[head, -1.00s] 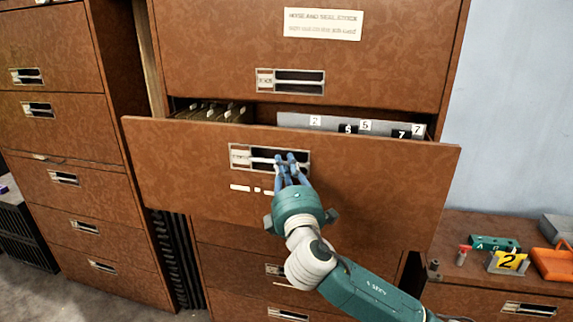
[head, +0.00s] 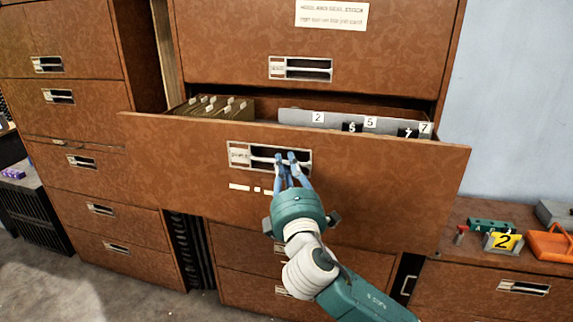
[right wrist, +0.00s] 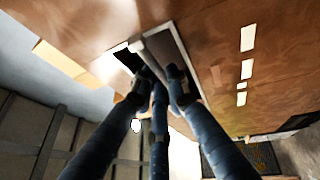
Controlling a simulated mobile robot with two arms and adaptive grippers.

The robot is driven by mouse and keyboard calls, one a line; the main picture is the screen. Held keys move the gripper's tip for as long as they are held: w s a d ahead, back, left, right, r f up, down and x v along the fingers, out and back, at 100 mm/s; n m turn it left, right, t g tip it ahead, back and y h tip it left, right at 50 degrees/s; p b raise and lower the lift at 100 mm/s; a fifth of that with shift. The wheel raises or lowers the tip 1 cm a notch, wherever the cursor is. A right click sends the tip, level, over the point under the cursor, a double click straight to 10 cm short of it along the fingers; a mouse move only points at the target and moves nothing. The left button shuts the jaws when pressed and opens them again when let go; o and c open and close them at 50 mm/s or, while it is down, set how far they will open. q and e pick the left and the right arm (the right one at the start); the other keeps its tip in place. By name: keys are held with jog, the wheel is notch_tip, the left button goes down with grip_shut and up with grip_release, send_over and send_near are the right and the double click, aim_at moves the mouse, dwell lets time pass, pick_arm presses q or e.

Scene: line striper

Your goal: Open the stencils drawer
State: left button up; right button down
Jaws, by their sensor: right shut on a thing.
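The stencils drawer (head: 370,195) is a wide brown drawer, pulled part way out of the tall cabinet in the middle of the head view. Inside it show folders with tabs (head: 215,106) and a grey divider with number cards (head: 345,120). My right gripper (head: 286,160) is shut on the drawer's recessed metal handle (head: 240,155). In the right wrist view its blue fingers (right wrist: 158,85) reach into the handle recess (right wrist: 175,50). The label beside the handle is too small to read. My left gripper is not in view.
A closed drawer with a paper sign (head: 332,14) is above. Another brown cabinet (head: 85,130) stands at the left. A low cabinet at the right carries a yellow number 2 stencil (head: 502,243) and an orange item (head: 549,243). Grey floor (head: 90,285) is clear at lower left.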

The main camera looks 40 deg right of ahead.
jog(key=shift+f, duration=0.1)
jog(key=c, duration=2)
grip_release()
jog(key=shift+s+a, duration=0.15)
jog(key=shift+s, duration=0.1)
jog(key=v, duration=0.7)
jog(key=shift+f, duration=0.1)
